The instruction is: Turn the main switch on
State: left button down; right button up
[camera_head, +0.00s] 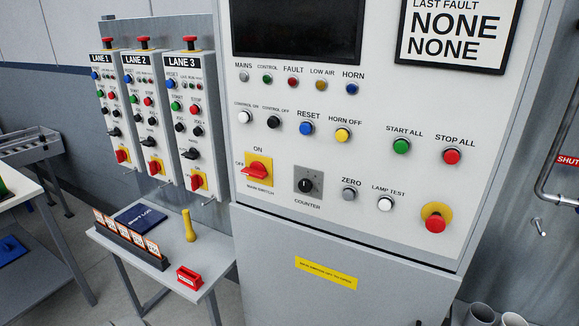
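The main switch (258,169) is a red rotary handle on a yellow plate, at the lower left of the grey control cabinet's front. "ON" is printed above it, "OFF" to its left and "MAIN SWITCH" below. The handle appears to lie roughly sideways, toward the OFF side, rather than upright toward ON. The mains lamp (244,77) at the panel's upper left looks grey and unlit. The cabinet screen (297,28) is dark. Neither of my grippers shows in the head view, and nothing covers the switch.
A counter key switch (308,186) sits right of the main switch; a red emergency button (435,219) is at lower right. Three lane boxes (187,120) stand to the left. A small table (205,262) with a yellow flashlight-like object (189,226) stands beside the cabinet.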

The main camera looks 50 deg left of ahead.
aim_at(256, 169)
jog(key=j+u, duration=0.2)
jog(key=u, duration=1.3)
